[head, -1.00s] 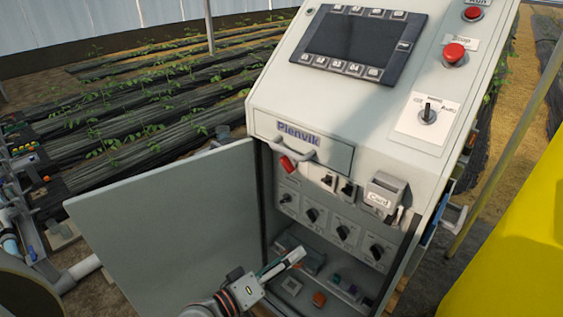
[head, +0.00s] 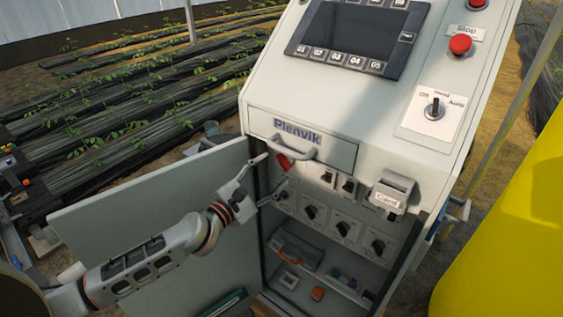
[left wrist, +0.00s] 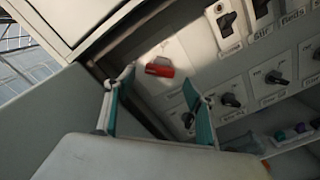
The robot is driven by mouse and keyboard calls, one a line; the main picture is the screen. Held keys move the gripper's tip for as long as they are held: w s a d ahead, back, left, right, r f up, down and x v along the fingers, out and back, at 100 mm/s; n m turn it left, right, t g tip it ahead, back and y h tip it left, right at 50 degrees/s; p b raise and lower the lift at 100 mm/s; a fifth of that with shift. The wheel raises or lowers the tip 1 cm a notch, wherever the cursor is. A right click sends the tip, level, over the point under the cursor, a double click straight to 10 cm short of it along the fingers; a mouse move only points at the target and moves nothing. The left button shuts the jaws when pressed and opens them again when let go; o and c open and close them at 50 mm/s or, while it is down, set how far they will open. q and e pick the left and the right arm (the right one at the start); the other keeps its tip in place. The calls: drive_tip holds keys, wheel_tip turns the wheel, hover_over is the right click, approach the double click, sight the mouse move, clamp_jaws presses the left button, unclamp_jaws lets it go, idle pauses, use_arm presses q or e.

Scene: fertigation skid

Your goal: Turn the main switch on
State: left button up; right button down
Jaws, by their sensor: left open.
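The main switch appears to be the red handle (head: 284,162) at the upper left inside the open cabinet, just under the drawer. It also shows in the left wrist view (left wrist: 159,68), where it lies roughly sideways on a pale plate. My left gripper (head: 273,171) is open and empty in front of it. In the left wrist view the two green-edged fingers (left wrist: 158,80) stand apart, with the red handle seen between and just beyond their tips. I cannot tell whether they touch it. My right gripper is not in view.
The cabinet door (head: 150,215) hangs open at the left, behind my left arm. A drawer handle (head: 292,148) juts out just above the red handle. Small breakers (head: 328,178) and black rotary knobs (head: 311,212) sit to the right. A yellow body (head: 510,220) stands at far right.

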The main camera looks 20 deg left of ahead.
sight(282, 164)
use_arm(q)
drive_tip(key=x, duration=0.6)
drive_tip(key=shift+c, duration=0.4)
drive_tip(key=c, duration=1)
